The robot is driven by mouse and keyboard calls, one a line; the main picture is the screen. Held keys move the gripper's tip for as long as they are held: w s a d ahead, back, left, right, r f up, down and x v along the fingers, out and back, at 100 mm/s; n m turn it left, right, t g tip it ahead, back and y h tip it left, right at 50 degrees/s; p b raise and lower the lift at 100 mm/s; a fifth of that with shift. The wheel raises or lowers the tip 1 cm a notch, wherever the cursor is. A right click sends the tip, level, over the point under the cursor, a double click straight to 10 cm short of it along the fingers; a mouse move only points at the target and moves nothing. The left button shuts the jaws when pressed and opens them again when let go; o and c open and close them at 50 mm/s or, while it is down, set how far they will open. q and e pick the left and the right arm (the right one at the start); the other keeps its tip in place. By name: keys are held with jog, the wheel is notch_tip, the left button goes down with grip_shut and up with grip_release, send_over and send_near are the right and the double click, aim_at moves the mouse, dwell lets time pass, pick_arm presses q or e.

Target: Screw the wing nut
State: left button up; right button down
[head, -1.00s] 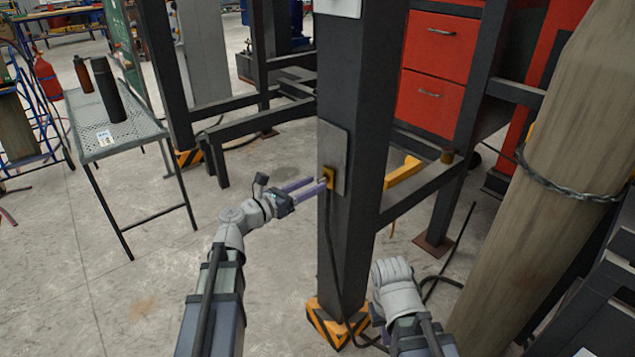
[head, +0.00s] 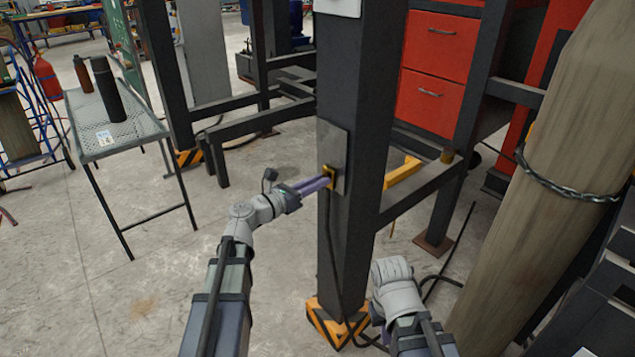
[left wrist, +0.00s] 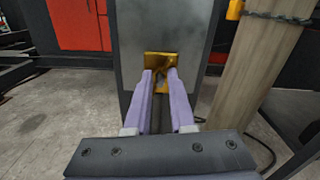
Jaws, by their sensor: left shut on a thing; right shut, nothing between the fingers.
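A grey plate (head: 342,160) is fixed to the dark post (head: 350,235), with a small brass-yellow fitting (head: 328,172) at its lower left edge. In the left wrist view the fitting is a brass square (left wrist: 158,58) against the post. The wing nut (left wrist: 159,73) is small and dark brass in front of that square, mostly covered by my fingertips. My left gripper (head: 325,181), with purple fingers, is shut on it; the fingertips also show in the left wrist view (left wrist: 160,77). My right arm shows at the bottom, but its fingers are hidden.
A black cable (head: 329,255) hangs down the post from near the fitting. A dark crossbar with a yellow bracket (head: 403,171) is right of the post. A wooden pole with a chain (head: 575,180) stands further right. Open floor and a mesh table (head: 145,135) are at left.

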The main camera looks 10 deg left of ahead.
pick_arm(q)
jog(key=shift+m, duration=0.4)
grip_shut()
jog(key=n, duration=2.3)
jog(key=shift+f, duration=0.15)
dwell(2.2)
dwell(0.6)
